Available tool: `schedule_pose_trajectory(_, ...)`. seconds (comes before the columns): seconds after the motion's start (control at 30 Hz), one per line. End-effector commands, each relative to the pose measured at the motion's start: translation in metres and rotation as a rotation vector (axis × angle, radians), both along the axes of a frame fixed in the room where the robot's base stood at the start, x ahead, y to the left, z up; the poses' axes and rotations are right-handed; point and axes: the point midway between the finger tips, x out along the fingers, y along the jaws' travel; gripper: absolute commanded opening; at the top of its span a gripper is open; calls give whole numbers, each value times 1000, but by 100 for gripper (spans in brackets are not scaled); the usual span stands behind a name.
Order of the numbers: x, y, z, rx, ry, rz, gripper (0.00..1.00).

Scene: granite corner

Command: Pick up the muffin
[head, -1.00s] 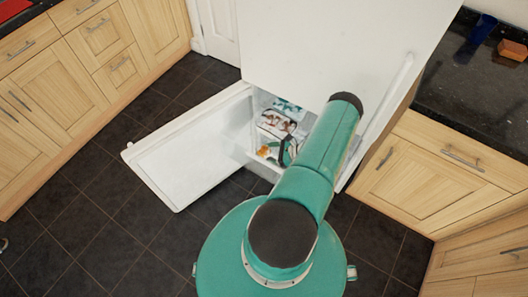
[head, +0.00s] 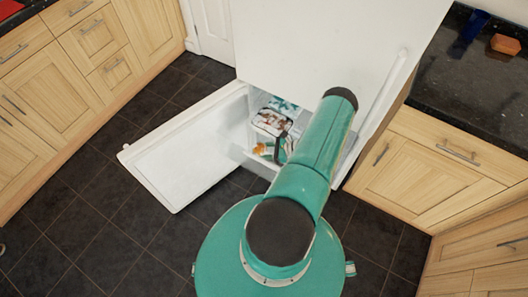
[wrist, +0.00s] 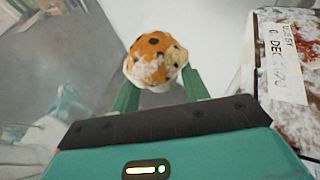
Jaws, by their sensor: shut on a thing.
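The muffin (wrist: 155,60) is orange-brown with dark spots and a frosty white patch. In the wrist view it sits between the two green fingers of my gripper (wrist: 158,82), which is shut on it. In the head view the muffin (head: 260,149) is a small orange spot in the open lower compartment of the white fridge. My arm hides part of that compartment. Whether the muffin touches the compartment floor cannot be told.
A frosted box with a date label (wrist: 285,60) stands close to the right of the muffin. A frosty clear bag (wrist: 65,110) lies at left. The open white door (head: 185,155) extends left over dark floor tiles. Wooden cabinets (head: 435,170) stand at right.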

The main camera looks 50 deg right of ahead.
Motion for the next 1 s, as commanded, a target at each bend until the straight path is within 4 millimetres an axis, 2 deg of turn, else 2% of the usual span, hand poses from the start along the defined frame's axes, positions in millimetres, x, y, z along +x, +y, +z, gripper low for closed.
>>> schedule_pose_trajectory(0.5, 0, 0, 80, -1, -2, 1, 40)
schedule_pose_trajectory(0.63, 0, 0, 90, 0, -1, 0, 40)
schedule_pose_trajectory(0.87, 0, 0, 92, 0, -1, 0, 40)
schedule_pose_trajectory(1.0, 11, 3, 101, -1, -3, 12, 40)
